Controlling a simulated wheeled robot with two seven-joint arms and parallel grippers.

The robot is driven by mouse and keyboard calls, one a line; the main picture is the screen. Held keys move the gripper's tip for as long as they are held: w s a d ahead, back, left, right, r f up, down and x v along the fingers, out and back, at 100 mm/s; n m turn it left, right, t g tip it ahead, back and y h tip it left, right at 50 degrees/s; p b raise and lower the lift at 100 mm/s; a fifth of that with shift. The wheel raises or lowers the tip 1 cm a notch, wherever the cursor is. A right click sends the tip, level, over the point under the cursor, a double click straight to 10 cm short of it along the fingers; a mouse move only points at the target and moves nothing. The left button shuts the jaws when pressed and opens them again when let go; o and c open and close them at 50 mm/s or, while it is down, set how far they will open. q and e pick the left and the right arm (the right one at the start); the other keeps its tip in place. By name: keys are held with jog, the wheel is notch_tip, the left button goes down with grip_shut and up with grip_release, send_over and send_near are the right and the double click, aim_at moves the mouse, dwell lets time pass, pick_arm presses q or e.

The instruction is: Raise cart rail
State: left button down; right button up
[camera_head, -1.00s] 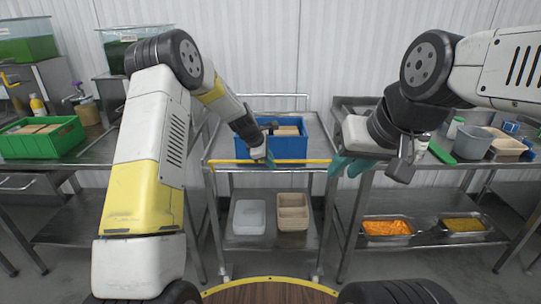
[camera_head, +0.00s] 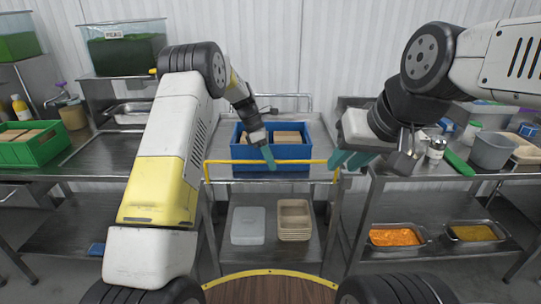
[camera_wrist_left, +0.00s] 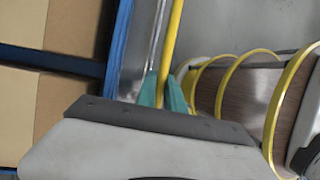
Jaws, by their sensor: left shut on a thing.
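The yellow cart rail (camera_head: 305,161) spans the front of the metal cart (camera_head: 223,130) and stands raised above its front edge on short yellow end posts. My left gripper (camera_head: 268,158) is at the middle of the rail. In the left wrist view the rail (camera_wrist_left: 173,40) runs between the teal fingers of my left gripper (camera_wrist_left: 163,92), which is shut on it. My right gripper (camera_head: 352,160) is to the right of the cart, apart from the rail, with its teal fingers spread and nothing between them.
A blue crate (camera_head: 297,152) with tan boxes stands on the cart behind the rail. A white container (camera_head: 248,226) and stacked beige trays (camera_head: 294,220) are on its lower shelf. Metal tables flank the cart; the left one holds a green crate (camera_head: 45,151).

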pick_arm(q)
jog(key=shift+a+f, duration=0.1)
jog(key=shift+f, duration=0.15)
jog(key=c, duration=1.5)
grip_release()
jog(key=shift+o, duration=0.2)
jog(key=shift+r, duration=0.1)
jog(key=shift+w+r, duration=0.1)
jog(key=shift+r, duration=0.3)
jog(key=v, duration=0.7)
jog(key=shift+a, duration=0.15)
